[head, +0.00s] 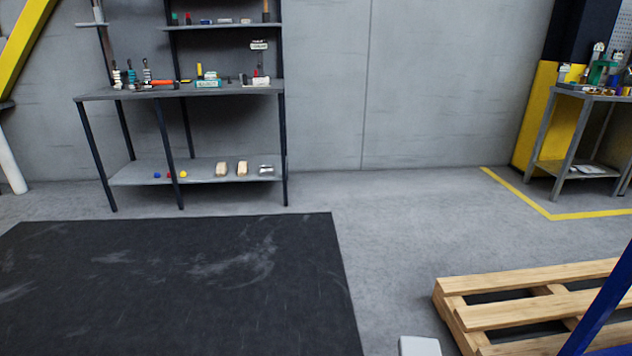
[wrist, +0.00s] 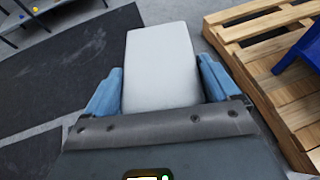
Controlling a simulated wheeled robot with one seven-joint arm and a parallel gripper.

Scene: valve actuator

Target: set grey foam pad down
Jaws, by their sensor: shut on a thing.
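The grey foam pad (wrist: 160,62) is a pale, rounded block in the middle of the wrist view. My gripper (wrist: 160,92) is shut on it, with a blue finger on each side of the pad. The pad points away from the gripper, above the floor. In the head view only a small pale end of the pad (head: 419,346) shows at the bottom edge; the gripper is out of that view.
A black mat (head: 180,285) covers the floor at left. A wooden pallet (head: 530,310) lies at right, with a blue post (head: 606,310) by it. A shelf rack (head: 195,90) with several small objects stands at the wall. Bare floor (head: 395,230) lies between mat and pallet.

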